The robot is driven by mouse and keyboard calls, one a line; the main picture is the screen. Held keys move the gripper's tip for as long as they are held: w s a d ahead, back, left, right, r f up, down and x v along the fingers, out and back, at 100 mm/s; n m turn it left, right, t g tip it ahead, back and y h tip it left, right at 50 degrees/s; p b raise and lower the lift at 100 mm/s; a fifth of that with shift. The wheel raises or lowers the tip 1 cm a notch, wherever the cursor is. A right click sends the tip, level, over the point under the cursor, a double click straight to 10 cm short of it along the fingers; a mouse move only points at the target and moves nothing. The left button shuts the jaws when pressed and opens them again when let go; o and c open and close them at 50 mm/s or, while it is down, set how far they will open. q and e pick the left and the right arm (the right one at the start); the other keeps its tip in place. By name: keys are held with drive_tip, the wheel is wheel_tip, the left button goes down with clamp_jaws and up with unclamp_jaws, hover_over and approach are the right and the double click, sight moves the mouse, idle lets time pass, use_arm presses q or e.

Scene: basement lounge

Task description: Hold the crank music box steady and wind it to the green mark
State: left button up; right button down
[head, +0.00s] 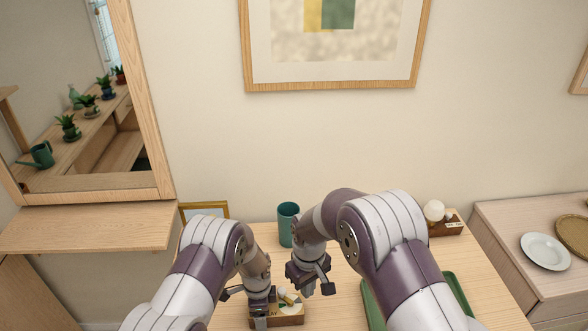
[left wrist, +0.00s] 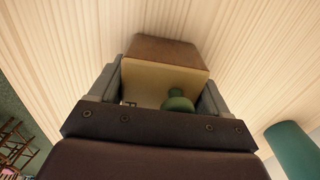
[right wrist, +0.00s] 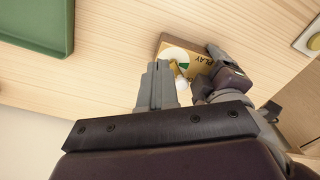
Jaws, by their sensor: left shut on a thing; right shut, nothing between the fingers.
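The music box (head: 291,320) is a small wooden block with a tan face, on the table near the front. My left gripper (head: 259,308) is shut on it; in the left wrist view the box (left wrist: 160,52) sits between the two fingers, with a green knob-like part (left wrist: 179,102) in front of its face. In the right wrist view the box (right wrist: 205,66) shows the word PLAY and a white disc (right wrist: 174,54) with a green patch. My right gripper (right wrist: 160,75) is shut and empty, its tips close to the disc; contact cannot be told.
A teal mug (head: 288,226) stands behind the grippers. A green tray (head: 457,292) lies at the right, partly behind my right arm. A wooden block with white round parts (head: 446,227) is at the back right. A cabinet with plates (head: 545,252) stands further right.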

sight(285, 296)
drive_tip(key=a+f, duration=0.1)
drive_tip(key=f, duration=0.1)
drive_tip(key=s+a+f, duration=0.1)
drive_tip(key=f, duration=0.1)
drive_tip(key=s+a+f, duration=0.1)
drive_tip(key=f, duration=0.1)
drive_tip(key=shift+s, duration=0.2)
idle(0.4)
drive_tip(key=shift+w+a, duration=0.15)
drive_tip(key=shift+w, duration=0.45)
idle(0.9)
drive_tip(key=shift+w+d, duration=0.15)
drive_tip(key=shift+d, duration=0.35)
drive_tip(key=shift+w+d, duration=0.8)
drive_tip(key=shift+d, duration=0.1)
